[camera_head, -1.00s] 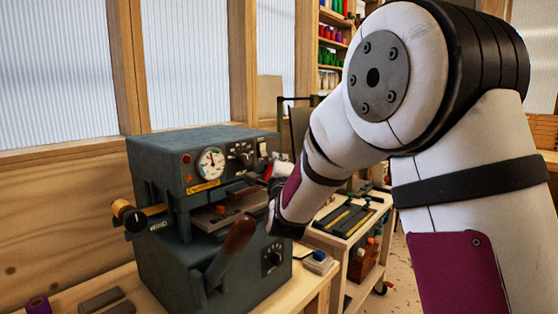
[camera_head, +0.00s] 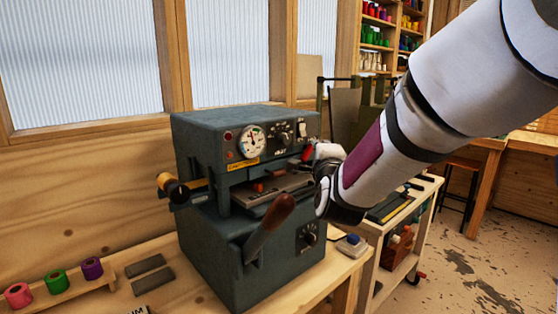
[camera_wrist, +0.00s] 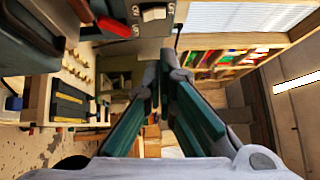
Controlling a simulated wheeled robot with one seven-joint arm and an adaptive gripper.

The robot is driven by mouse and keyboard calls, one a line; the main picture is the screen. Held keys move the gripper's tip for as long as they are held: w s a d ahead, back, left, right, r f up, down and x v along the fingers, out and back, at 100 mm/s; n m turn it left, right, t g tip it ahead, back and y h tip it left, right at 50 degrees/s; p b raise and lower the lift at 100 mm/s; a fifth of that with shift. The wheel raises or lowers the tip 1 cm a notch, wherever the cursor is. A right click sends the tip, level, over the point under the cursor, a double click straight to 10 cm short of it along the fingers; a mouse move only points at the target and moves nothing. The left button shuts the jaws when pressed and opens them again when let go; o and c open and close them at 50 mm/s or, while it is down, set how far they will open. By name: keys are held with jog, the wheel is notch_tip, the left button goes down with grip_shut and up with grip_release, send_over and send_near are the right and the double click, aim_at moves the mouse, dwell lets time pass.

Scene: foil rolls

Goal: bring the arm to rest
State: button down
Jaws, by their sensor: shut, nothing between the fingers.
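My arm reaches in from the upper right in the head view, its wrist beside the right side of a grey-blue press machine (camera_head: 250,245). My gripper is mostly hidden behind the wrist there. In the wrist view my gripper (camera_wrist: 163,68) shows two green-sided fingers with tips drawn together, holding nothing. The tips are close to the machine's switch panel (camera_wrist: 140,14) at the top of that view. A red-tipped part (camera_wrist: 112,25) of the machine lies left of the fingers.
A brown-handled lever (camera_head: 270,228) juts from the machine's front. Foil rolls (camera_head: 56,281) stand on the bench at left. A cart (camera_head: 413,215) with trays stands right of the bench. Shelves of coloured rolls (camera_head: 376,35) are at the back. Open floor shows at right.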

jog(key=s+d+f+n+g+p, duration=0.1)
jog(key=s+n+g, duration=0.3)
jog(key=s, duration=1)
jog(key=s+d+f+n+g+y+p, duration=0.1)
jog(key=s+f+n+g, duration=0.2)
jog(key=s+n, duration=0.6)
jog(key=s+d+f+n+g+y+p, duration=0.1)
jog(key=s+n+g, duration=0.5)
jog(key=s, duration=1.3)
jog(key=shift+s+d+f+n+g+p, duration=0.25)
jog(key=shift+s+f+n+g+p, duration=0.2)
jog(key=shift+f+g, duration=0.4)
